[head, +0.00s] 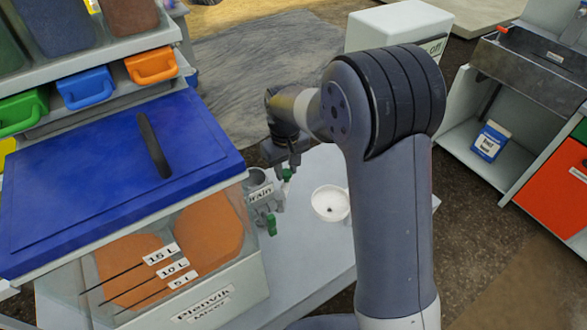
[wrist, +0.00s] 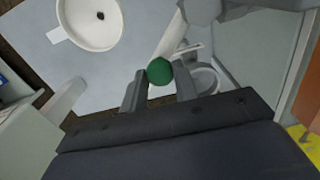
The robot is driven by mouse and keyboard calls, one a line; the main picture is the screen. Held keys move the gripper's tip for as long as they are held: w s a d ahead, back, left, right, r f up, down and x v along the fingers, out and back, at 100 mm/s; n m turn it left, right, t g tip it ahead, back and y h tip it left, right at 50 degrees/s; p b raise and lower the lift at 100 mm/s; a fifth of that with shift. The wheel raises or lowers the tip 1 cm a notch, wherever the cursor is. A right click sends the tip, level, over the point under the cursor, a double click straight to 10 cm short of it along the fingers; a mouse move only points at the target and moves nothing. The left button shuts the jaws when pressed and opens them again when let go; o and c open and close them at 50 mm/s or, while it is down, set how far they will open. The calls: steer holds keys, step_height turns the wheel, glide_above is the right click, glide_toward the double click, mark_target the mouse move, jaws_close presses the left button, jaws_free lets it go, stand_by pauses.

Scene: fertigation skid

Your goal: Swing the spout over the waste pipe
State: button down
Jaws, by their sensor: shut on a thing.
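My gripper (wrist: 161,88) is shut on a round green knob (wrist: 160,71). The knob also shows below the fingers in the head view (head: 288,174). A pale grey tube, which looks like the spout (wrist: 172,38), runs up from the knob in the wrist view. A white round basin (head: 330,203) with a small dark spot in its middle sits to the right of my gripper; it shows at the upper left of the wrist view (wrist: 88,24). A grey round opening (wrist: 207,78) lies just right of the fingers. I cannot tell which of these two is the waste pipe.
A clear mixer tank (head: 215,265) with a blue lid (head: 110,175) stands close at the left. A second green handle (head: 271,225) is below my gripper, near a drain label (head: 261,194). A white box (head: 400,25) stands behind my arm. Bare grey surface surrounds the basin.

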steer(key=s+a+n, duration=0.1)
steer(key=a+n, duration=0.5)
steer(key=n, duration=0.3)
steer(key=shift+n, duration=0.3)
steer(key=shift+s, duration=0.15)
stand_by(0.3)
steer(key=c, duration=1.1)
jaws_free()
step_height(320, 180, up, 11)
steer(key=shift+f, duration=0.15)
